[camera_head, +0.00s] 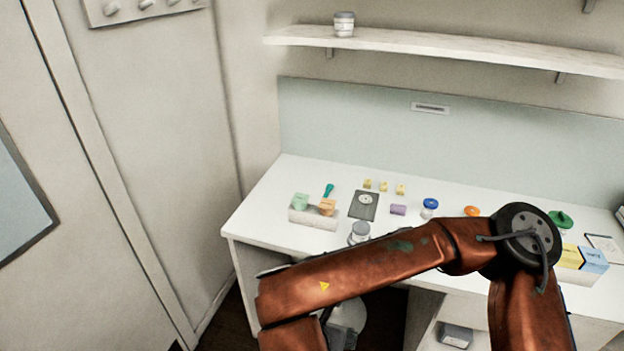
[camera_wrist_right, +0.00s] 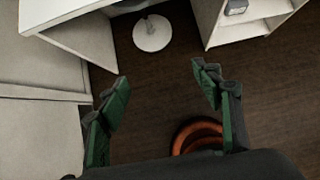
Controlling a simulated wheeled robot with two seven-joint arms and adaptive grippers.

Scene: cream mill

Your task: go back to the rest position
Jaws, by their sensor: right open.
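My right gripper (camera_wrist_right: 161,77) is open and empty in the right wrist view. Its two green-padded fingers are spread apart above the dark wooden floor (camera_wrist_right: 165,100). In the head view my copper right arm (camera_head: 370,268) reaches across the front of the white desk (camera_head: 270,203), and its gripper cannot be made out there. My left gripper is in neither view.
The desk holds a block with green and orange pieces (camera_head: 313,218), a dark plate (camera_head: 364,206), a purple cylinder (camera_head: 398,210), a blue-lidded jar (camera_head: 430,207) and a grey-lidded jar (camera_head: 360,232). A white round base (camera_wrist_right: 152,33) stands on the floor near the desk.

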